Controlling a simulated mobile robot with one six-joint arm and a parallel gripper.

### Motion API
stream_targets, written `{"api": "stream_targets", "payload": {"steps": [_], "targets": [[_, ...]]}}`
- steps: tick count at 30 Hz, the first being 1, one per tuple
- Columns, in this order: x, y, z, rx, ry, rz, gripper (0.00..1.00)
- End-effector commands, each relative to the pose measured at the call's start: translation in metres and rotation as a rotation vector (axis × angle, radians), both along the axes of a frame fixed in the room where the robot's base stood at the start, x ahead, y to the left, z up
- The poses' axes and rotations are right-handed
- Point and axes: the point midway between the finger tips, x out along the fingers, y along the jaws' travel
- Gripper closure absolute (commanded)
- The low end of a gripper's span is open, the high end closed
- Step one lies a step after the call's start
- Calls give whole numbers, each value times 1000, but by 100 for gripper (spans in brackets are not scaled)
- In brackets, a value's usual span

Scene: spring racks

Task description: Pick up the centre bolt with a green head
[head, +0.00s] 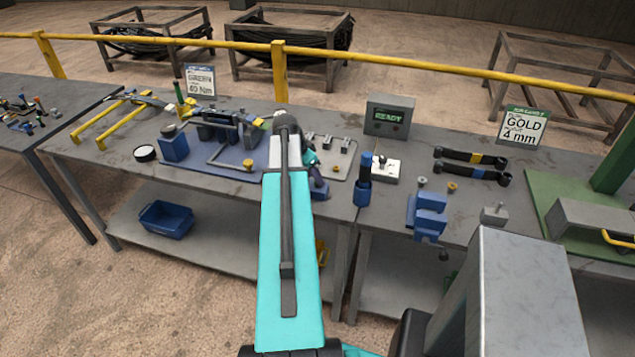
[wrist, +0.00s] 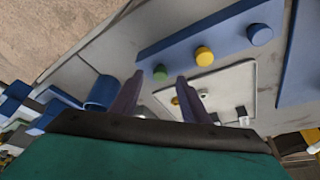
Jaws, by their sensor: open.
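A bolt with a round green head (wrist: 160,72) stands at the left end of a long blue holder (wrist: 180,55) in the wrist view. A yellow head (wrist: 204,56) and a blue head (wrist: 260,34) stand in the same holder to its right. My gripper (wrist: 160,79) is open and empty, its two dark fingers spread. The green head shows just beyond and between the fingertips; I cannot tell the gap in depth. In the head view my teal arm hides the gripper's fingers and most of the holder (head: 319,189).
A pale plate (wrist: 225,85) with small fittings lies beside the holder. On the bench are a grey READY box (head: 388,116), a blue vise (head: 429,212), dark spring leaves (head: 470,172) and a sign reading GREEN 40 Nm (head: 201,81). A yellow rail (head: 400,62) runs behind.

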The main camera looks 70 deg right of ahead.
Motion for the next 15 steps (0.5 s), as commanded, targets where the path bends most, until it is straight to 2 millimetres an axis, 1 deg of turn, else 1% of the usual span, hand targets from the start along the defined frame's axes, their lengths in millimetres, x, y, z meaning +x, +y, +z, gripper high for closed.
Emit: {"api": "stream_targets", "payload": {"steps": [7,15], "targets": [[-4,-5,-15,1,0,0,58],[-4,-6,-17,0,0,-1,58]]}}
